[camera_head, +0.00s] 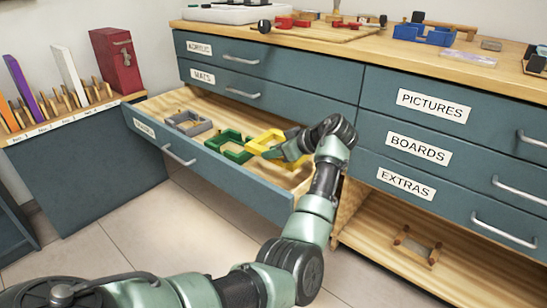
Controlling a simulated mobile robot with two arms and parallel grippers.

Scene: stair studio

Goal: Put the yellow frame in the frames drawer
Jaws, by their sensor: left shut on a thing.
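The yellow frame (264,141) is inside or just above the pulled-out bottom-left drawer (215,162), at its right part. My left gripper (291,149) is shut on the yellow frame and covers its right side. Whether the frame touches the drawer floor, I cannot tell. The drawer's front label is small and hard to read. A green frame (234,154) and a grey frame (187,122) lie in the drawer to the left of the yellow one. My right gripper is not in view.
Closed drawers labelled PICTURES (434,104), BOARDS (418,149) and EXTRAS (406,184) are at the right. A wooden frame (417,246) lies on the open shelf below. The worktop holds a blue holder (424,35) and tools. A rack (62,112) stands at left.

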